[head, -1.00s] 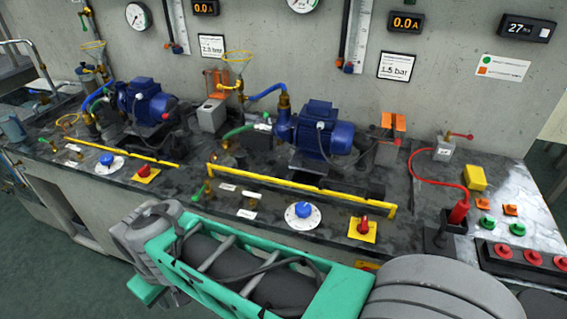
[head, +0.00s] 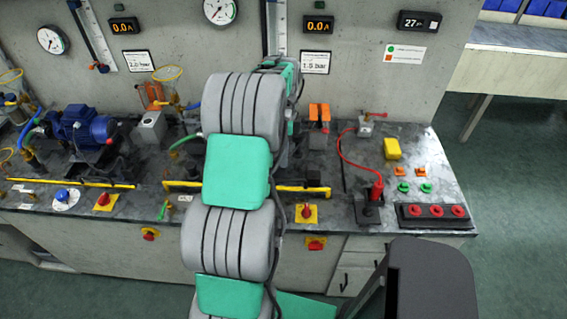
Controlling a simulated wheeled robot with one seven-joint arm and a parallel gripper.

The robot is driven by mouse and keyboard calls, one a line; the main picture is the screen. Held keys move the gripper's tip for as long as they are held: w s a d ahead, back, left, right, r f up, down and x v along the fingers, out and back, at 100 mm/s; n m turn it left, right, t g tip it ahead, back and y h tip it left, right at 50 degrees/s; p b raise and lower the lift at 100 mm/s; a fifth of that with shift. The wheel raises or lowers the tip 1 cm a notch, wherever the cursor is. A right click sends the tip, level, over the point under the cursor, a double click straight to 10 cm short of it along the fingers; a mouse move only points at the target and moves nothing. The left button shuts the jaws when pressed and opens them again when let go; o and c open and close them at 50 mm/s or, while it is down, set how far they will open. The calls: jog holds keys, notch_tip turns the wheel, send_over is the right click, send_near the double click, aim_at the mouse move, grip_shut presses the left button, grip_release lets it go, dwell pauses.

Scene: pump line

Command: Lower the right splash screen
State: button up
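The right splash screen shows as a yellow bar (head: 304,188) along the front of the right pump bay. Its left end and its right part show on either side of my arm, and its middle is hidden behind it. I cannot make out a clear panel or tell for sure whether the screen is raised or lowered. The right pump is almost wholly hidden behind my arm. My gripper is not visible; my arm reaches across the bench toward the back wall and covers that region.
A similar yellow bar (head: 75,183) fronts the left blue pump (head: 85,130). A red-and-yellow switch (head: 306,214) sits just in front of the right bar. To the right are a red plug (head: 376,190), a yellow box (head: 392,148) and a red-button panel (head: 433,212).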

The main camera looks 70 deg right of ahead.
jog(key=f, duration=0.3)
jog(key=a+f+p, duration=0.1)
jog(key=f, duration=0.3)
jog(key=shift+a, duration=0.2)
grip_shut()
dwell(1.0)
